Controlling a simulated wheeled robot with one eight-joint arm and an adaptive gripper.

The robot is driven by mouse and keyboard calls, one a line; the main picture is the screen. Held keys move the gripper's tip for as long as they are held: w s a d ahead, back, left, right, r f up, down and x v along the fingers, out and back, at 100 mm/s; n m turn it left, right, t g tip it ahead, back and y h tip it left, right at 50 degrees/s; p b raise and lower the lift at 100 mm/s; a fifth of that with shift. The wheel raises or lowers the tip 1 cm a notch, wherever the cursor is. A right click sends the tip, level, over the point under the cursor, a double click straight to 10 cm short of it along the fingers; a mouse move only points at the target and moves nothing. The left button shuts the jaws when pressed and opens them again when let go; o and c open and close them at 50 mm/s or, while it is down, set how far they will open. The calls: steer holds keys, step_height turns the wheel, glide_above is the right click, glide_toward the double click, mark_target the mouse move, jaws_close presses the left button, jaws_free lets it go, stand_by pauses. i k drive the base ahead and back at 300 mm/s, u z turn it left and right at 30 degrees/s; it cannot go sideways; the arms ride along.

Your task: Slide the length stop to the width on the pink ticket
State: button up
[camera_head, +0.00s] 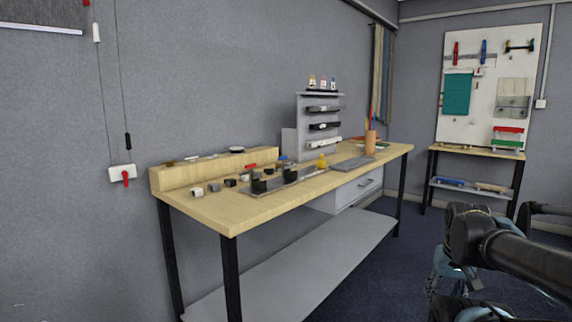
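A long grey rail-like fixture (298,181) lies along the front of the wooden workbench (262,207), with dark upright blocks (260,186) at its left end and another dark block (290,173) further along. Which of these blocks, if any, is the length stop is too small to tell. I cannot make out a pink ticket on the bench or the shelves. My arm shows at the lower right, well apart from the bench, but I cannot pick out the gripper's fingers.
Small black, grey and white blocks (213,187) lie at the bench's left. A yellow bottle (322,161), a grey plate (352,163) and an orange-brown cup (370,142) stand further right. A grey shelf rack (304,130) rises behind. A tool board (486,90) hangs over a second bench.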

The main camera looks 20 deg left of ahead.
mark_target(321, 163)
steer(key=u, duration=0.75)
